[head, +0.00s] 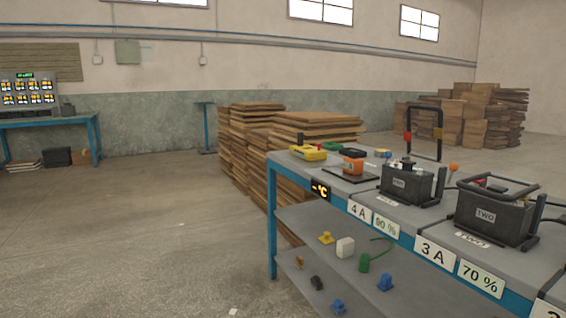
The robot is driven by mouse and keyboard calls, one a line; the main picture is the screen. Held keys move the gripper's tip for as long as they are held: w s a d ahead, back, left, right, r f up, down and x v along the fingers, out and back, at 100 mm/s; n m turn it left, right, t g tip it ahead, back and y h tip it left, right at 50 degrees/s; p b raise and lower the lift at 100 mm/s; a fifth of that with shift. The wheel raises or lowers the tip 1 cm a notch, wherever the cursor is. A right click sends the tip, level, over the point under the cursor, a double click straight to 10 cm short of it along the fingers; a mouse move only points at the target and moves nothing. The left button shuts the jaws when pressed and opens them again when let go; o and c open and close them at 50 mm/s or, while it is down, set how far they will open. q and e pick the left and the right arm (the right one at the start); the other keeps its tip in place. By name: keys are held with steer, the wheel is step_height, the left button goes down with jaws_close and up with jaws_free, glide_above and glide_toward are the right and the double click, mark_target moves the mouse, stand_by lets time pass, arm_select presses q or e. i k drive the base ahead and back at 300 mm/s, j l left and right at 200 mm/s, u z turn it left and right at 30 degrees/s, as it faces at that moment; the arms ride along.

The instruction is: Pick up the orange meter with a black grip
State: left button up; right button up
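A small orange block-shaped device (353,165) with a dark top sits on a dark flat pad (344,175) on the blue-framed bench. It looks like the orange meter, but its grip is too small to make out clearly. A yellow device (308,153) with a dark upright part lies to its left, near the bench's far left corner. Neither of my grippers shows in the head view.
Small coloured parts lie on the lower shelf (330,272). Stacked brown boards (258,150) stand behind. The floor (140,240) at left is mostly clear.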

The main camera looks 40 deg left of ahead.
mark_target(353, 165)
steer(key=u, duration=0.9)
steer(key=i+j, duration=0.1)
steer(key=i, duration=0.3)
